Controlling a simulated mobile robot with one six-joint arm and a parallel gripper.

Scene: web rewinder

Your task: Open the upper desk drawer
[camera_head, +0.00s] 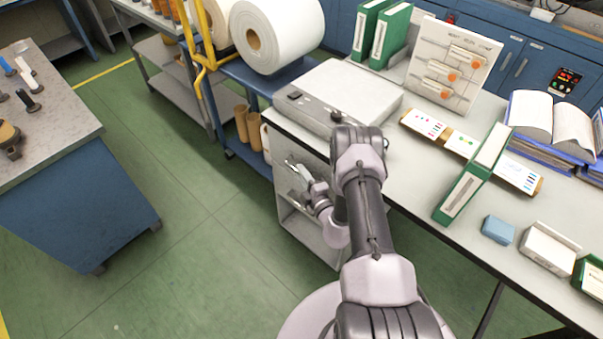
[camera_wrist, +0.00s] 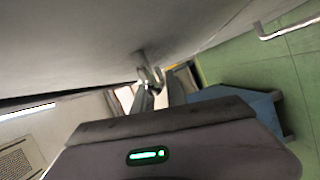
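The desk's grey drawer unit (camera_head: 292,150) stands under the left end of the worktop. The upper drawer looks shut; my arm hides part of its front. My gripper (camera_head: 300,172) is at that front, low in front of the unit. In the wrist view the drawer front is the grey surface (camera_wrist: 120,45) across the top. A metal handle (camera_wrist: 148,72) stands out from it at the fingertips of my gripper (camera_wrist: 160,90). The fingers are apart with the handle end between them; contact is not clear. A second bar handle (camera_wrist: 288,27) lies further right, toward the floor.
A grey box device (camera_head: 350,90) sits on the worktop (camera_head: 415,195) above the drawers. A cart with a large white roll (camera_head: 285,35) stands close behind. A blue cabinet (camera_head: 75,205) is at the left. Green floor (camera_head: 200,225) is clear between cabinet and desk.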

